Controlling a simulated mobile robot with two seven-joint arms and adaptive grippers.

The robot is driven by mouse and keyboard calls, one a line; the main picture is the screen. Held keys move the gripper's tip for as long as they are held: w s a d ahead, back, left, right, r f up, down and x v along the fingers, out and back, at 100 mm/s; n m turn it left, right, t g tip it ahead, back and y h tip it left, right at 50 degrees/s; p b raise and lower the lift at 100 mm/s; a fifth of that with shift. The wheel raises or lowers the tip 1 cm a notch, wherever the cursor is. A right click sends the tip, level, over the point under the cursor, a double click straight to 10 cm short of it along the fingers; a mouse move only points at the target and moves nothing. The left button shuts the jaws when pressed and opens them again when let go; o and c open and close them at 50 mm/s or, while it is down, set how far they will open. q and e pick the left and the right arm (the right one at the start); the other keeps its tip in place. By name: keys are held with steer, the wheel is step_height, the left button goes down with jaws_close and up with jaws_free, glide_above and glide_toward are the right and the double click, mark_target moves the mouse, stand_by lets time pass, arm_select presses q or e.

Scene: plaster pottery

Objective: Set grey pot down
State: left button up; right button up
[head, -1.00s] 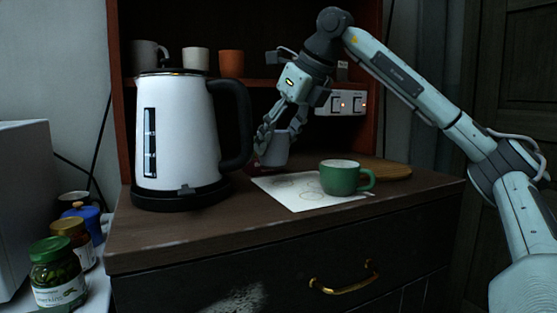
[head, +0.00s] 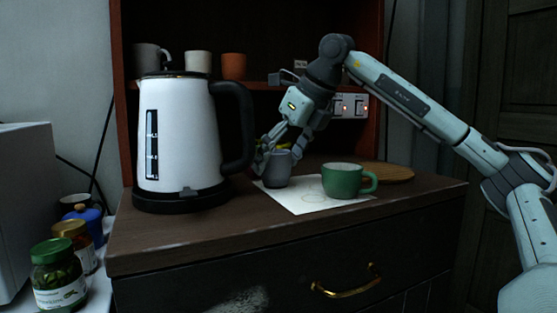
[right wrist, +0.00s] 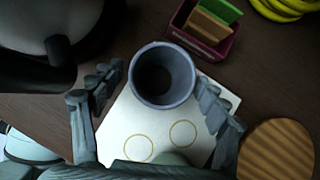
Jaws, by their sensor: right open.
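The grey pot (head: 278,171) stands upright at the far left part of the white paper (head: 301,207), between the kettle and the green mug (head: 343,181). In the right wrist view I look down into the empty-looking pot (right wrist: 163,101). My right gripper (head: 280,154) is open, with its fingers on either side of the pot. In the right wrist view its fingertips (right wrist: 158,82) are spread wide, with a gap showing on the left side. Drawn rings show on the paper (right wrist: 210,143) there. My left gripper is not in view.
A white kettle (head: 178,135) stands close left of the pot. A round wooden board (head: 388,173) lies to the right. The right wrist view shows a dark red box (right wrist: 204,36) and yellow bananas (right wrist: 287,8) behind. Several cups stand on the shelf.

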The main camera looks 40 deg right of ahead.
steer(key=shift+r, duration=0.15)
steer(key=shift+s+r, duration=0.1)
steer(key=shift+r, duration=0.15)
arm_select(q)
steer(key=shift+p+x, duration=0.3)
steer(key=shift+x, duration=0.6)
arm_select(e)
steer(key=v, duration=1.1)
steer(key=shift+s, duration=0.2)
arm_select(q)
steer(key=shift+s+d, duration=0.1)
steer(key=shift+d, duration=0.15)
arm_select(e)
steer(key=shift+r, duration=0.15)
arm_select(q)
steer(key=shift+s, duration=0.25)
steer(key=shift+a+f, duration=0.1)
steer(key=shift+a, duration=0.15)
